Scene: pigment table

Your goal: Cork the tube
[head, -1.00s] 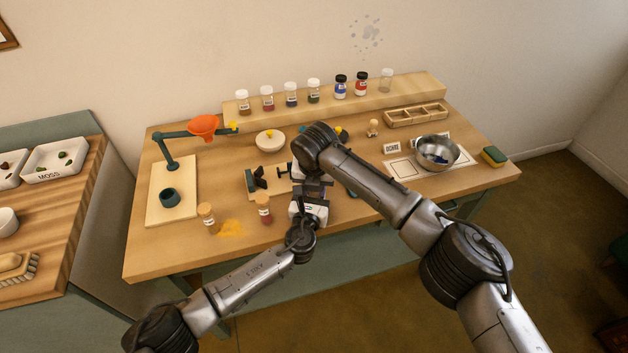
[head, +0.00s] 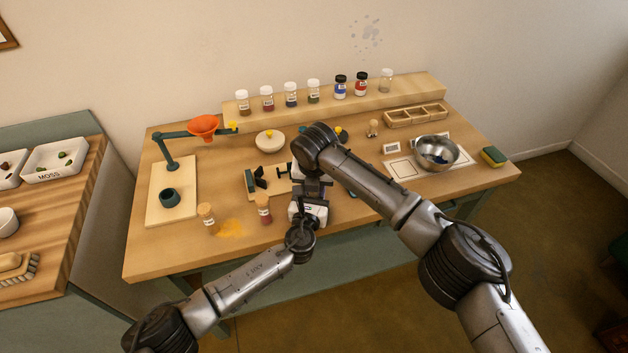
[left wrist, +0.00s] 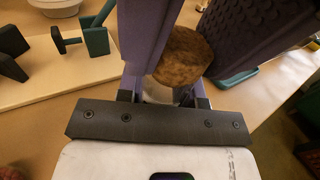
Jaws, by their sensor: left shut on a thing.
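My left gripper (head: 313,192) is at the front middle of the table, with its fingers pointing away from me. The left wrist view shows a brown cork (left wrist: 183,56) between the fingers. A pale patch shows below the cork; I cannot tell whether it is the tube's glass. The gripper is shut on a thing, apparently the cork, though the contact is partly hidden. My right arm's wrist is just beyond the left gripper in the head view and covers its own fingers, so their state is hidden. I cannot make out the tube.
A board with dark green clamps (head: 260,182) lies left of the grippers. Corked jars (head: 206,217) (head: 264,211) stand at the front by spilled orange powder (head: 231,228). A funnel stand (head: 171,160) is at left, a metal bowl (head: 437,153) at right. Jars line the back shelf (head: 415,91).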

